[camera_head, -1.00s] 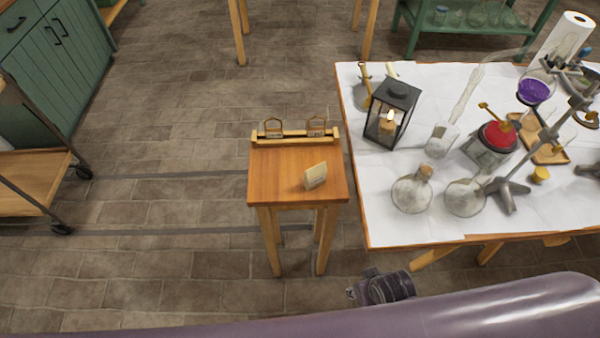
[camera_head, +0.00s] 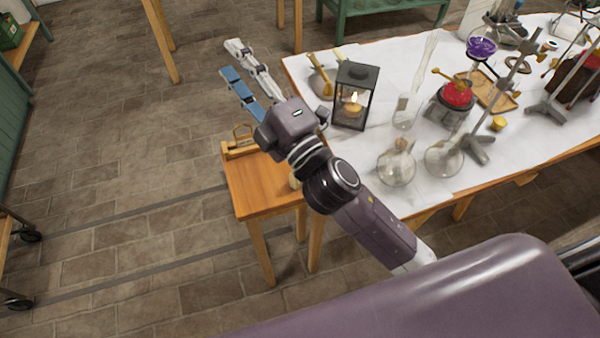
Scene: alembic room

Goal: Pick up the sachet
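The small cream sachet (camera_head: 294,181) stands on the small wooden table (camera_head: 262,192). Only a sliver of it shows, as my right arm covers the rest. My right gripper (camera_head: 233,60) reaches over the back of the small table and points up and left in the picture. Its two fingers, one blue and one white, are apart with nothing between them. The gripper is beyond the sachet and apart from it. My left gripper is out of view.
A large white-covered table (camera_head: 330,112) to the right bears a black lantern (camera_head: 355,95) with a lit candle, glass flasks (camera_head: 396,166) and metal stands. A small wooden rack (camera_head: 240,145) sits at the small table's back edge. Open stone floor lies to the left.

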